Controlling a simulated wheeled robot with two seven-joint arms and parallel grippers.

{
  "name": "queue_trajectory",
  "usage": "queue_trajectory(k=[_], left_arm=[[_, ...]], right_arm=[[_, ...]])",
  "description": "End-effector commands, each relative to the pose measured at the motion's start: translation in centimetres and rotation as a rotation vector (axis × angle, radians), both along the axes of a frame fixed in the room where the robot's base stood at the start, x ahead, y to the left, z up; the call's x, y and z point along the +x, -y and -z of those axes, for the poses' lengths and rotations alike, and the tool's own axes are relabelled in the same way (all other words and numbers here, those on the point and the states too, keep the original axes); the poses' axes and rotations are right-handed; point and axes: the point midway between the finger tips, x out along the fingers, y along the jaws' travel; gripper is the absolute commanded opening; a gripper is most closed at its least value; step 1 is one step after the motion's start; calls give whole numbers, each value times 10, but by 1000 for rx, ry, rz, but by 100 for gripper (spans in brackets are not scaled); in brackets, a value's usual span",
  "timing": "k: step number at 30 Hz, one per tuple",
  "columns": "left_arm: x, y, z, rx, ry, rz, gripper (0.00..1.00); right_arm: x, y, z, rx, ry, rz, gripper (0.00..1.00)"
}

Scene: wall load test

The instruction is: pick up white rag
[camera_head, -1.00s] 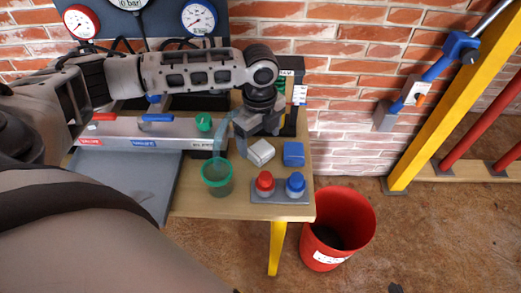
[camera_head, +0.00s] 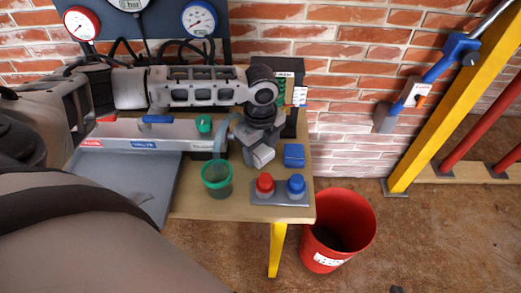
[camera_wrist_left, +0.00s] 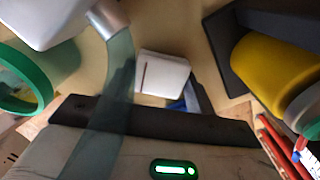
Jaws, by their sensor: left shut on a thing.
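The white rag (camera_head: 263,156) is a small pale folded block at the right part of the bench. My left gripper (camera_head: 259,146) comes down over it from above and is shut on it. In the left wrist view the white rag (camera_wrist_left: 162,74) shows a thin dark red line and sits between the fingers. The finger tips are partly hidden in the head view. Whether the rag touches the bench top is hard to tell. My right gripper is in neither view.
A blue folded block (camera_head: 294,155) lies just right of the rag. A green-rimmed cup (camera_head: 217,180) stands to the left. A red bucket (camera_head: 339,229) is on the floor right of the bench.

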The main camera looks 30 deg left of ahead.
Motion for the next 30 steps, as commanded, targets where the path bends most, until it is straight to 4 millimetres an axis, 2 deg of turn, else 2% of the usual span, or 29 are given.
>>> queue_trajectory(k=[5, 10, 18, 24, 30], left_arm=[[1, 0, -10, -2, 3, 0, 31], [1, 0, -35, -2, 5, 0, 31], [-48, 25, -97, 0, 5, 6, 31], [-92, 48, -115, -2, 1, 6, 31], [-116, 61, -127, -1, 1, 1, 31]], right_arm=[[0, 0, 0, 0, -1, 0, 0], [0, 0, 0, 2, -2, 2, 0], [-2, -1, -4, -4, -11, 5, 0], [-2, 0, -3, -8, -13, 4, 0], [-2, 0, -4, -9, -12, 2, 0]])
